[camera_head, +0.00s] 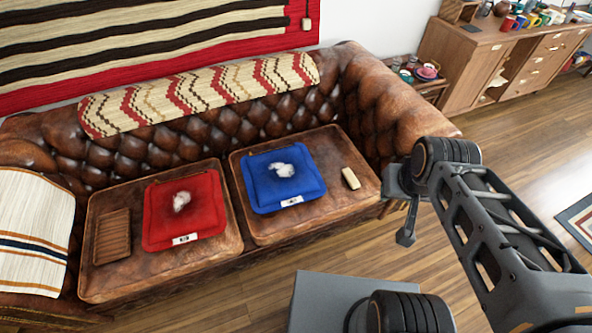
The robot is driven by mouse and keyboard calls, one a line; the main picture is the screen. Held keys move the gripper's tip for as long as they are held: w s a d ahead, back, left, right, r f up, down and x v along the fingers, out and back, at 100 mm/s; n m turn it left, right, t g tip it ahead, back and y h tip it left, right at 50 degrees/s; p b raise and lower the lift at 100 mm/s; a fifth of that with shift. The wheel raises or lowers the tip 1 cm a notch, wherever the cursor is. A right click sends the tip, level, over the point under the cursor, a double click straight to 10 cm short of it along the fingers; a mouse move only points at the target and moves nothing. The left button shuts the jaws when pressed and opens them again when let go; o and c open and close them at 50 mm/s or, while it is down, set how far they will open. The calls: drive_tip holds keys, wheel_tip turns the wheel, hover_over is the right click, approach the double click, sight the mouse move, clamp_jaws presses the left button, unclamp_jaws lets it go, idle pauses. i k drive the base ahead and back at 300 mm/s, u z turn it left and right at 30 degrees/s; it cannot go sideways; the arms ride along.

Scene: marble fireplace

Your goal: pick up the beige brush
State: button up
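The beige brush (351,178) appears as a small pale block with rounded ends. It lies on the right seat cushion of the brown leather sofa, near the right arm of the sofa and right of the blue pad. My gripper (405,238) hangs to the right of the brush and lower in the picture, apart from it. Only part of the gripper shows, as a dark finger-like piece under the wrist, so its opening is unclear. I see nothing held in it.
A blue pad (283,178) and a red pad (184,212), each with white fluff, lie on the cushions. A brown slatted tray (112,237) lies at left. The sofa arm (385,105) rises behind the brush. Open wood floor (515,120) lies at right.

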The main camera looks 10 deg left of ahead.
sight(350, 179)
drive_tip(key=z, duration=1.2)
drive_tip(key=i, duration=1.35)
drive_tip(key=u, duration=2.55)
